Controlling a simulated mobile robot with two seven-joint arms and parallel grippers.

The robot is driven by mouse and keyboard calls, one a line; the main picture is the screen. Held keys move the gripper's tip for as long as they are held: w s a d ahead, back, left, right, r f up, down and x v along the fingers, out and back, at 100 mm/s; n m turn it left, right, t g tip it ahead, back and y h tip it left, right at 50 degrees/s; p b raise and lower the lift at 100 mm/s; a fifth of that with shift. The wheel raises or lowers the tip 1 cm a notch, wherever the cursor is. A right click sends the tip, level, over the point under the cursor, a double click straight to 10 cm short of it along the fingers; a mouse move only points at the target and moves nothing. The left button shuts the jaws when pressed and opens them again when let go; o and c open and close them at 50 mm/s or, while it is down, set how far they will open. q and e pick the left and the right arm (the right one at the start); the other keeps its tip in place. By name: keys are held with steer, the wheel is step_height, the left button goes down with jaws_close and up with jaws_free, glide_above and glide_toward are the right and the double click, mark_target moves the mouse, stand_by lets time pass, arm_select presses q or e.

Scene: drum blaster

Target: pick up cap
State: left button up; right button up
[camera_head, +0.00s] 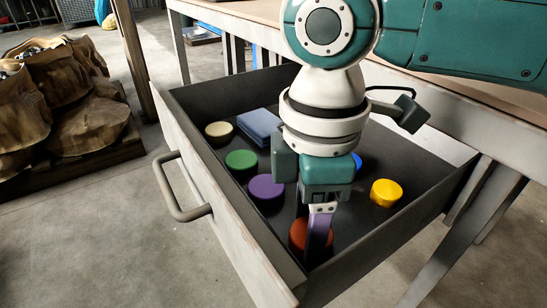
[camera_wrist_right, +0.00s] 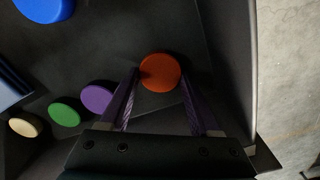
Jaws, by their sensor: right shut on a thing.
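A round orange-red cap (camera_head: 298,234) is in the open grey drawer, near its front right corner. It also shows in the right wrist view (camera_wrist_right: 160,71), at the tips of two purple fingers. My right gripper (camera_head: 317,238) reaches down into the drawer and is shut on this cap, with one finger on each side. In the head view the near finger hides part of the cap. I cannot tell whether the cap is clear of the drawer floor. My left gripper is in neither view.
The drawer (camera_head: 225,210) also holds a purple cap (camera_head: 266,189), a green cap (camera_head: 241,160), a cream cap (camera_head: 219,129), a yellow cap (camera_head: 386,192), a blue cap (camera_wrist_right: 43,9) and a blue box (camera_head: 260,127). Drawer walls stand close around my gripper. The workbench (camera_head: 245,12) is behind.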

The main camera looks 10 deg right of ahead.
steer(key=c, duration=0.5)
